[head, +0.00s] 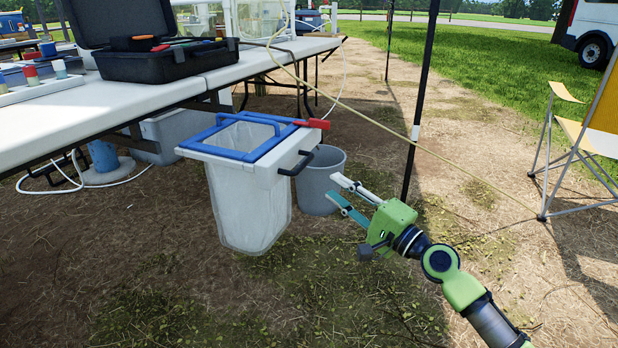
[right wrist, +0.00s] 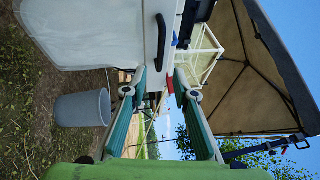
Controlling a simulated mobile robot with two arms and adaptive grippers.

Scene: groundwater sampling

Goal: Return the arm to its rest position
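My right arm (head: 440,262) comes in from the lower right of the head view and reaches up to the left. Its green gripper (head: 333,187) is open, with the two fingers apart and nothing between them. In the right wrist view the teal finger pads (right wrist: 160,82) also stand apart with nothing held. My left gripper is in neither view.
A blue-framed bag holder (head: 240,137) with a clear bag hangs off the white table (head: 60,108). A grey bucket (head: 320,180) stands behind it. A dark canopy pole (head: 420,100) and a folding chair (head: 580,140) are right. The foreground ground is clear.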

